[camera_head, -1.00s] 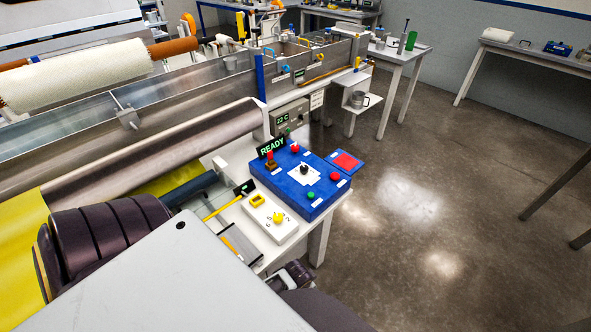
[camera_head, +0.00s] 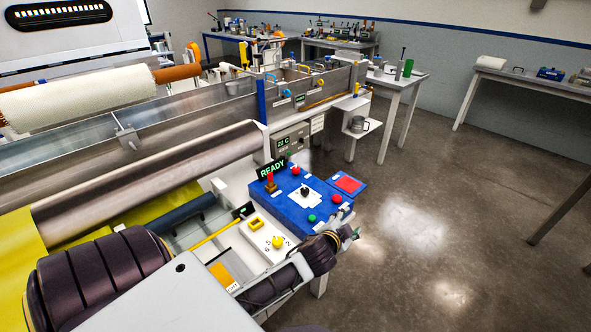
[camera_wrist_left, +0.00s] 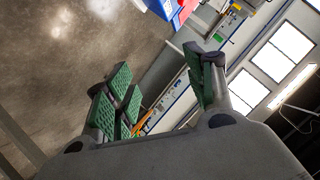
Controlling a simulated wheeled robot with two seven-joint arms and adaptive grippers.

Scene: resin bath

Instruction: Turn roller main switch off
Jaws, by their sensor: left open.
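The blue control panel (camera_head: 281,206) sits at the end of the roller machine. It carries a black knob (camera_head: 304,192) on a white plate, a red-topped lever (camera_head: 270,181), red buttons and a green button (camera_head: 311,218). I cannot tell from labels which is the roller main switch. My left gripper (camera_head: 351,226) is at the panel's near right edge, open and empty, apart from the knob and lever. In the left wrist view, its green-padded fingers (camera_wrist_left: 160,90) are spread, and a blue and red corner (camera_wrist_left: 174,10) shows at the top. My right gripper is out of view.
A white box (camera_head: 268,233) with a yellow knob stands beside the panel, close to my left forearm. The metal roller (camera_head: 150,182) lies to the left. Open floor (camera_head: 420,230) lies to the right.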

